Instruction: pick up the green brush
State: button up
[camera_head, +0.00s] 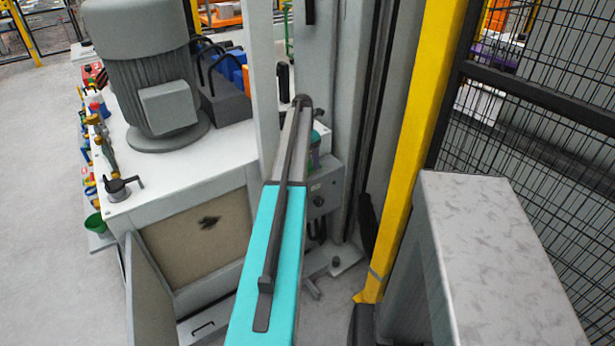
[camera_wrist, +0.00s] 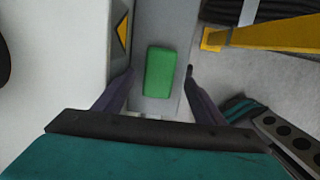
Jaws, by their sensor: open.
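In the wrist view a green block-like thing (camera_wrist: 160,71), which looks like the green brush, lies on a narrow grey surface at the upper middle. My gripper (camera_wrist: 160,76) is open, with one dark finger to the left of the green thing and one to the right. The green thing shows between the fingertips; I cannot tell how far it is below them or whether they touch it. In the head view my arm reaches forward, and the gripper and the brush cannot be made out there.
A cabinet (camera_head: 165,180) with a grey motor (camera_head: 150,70) on top stands left of my arm. A yellow post (camera_head: 415,140) and a black mesh fence (camera_head: 530,130) stand to the right. A grey box (camera_head: 500,260) is at the lower right. Open floor (camera_head: 40,200) lies at the left.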

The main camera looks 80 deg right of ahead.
aim_at(310, 168)
jog(key=shift+s+d+f, duration=0.1)
jog(key=shift+f, duration=0.65)
jog(key=shift+s+d+f, duration=0.1)
jog(key=shift+f, duration=0.6)
jog(key=shift+c, duration=0.3)
jog(key=c, duration=1.1)
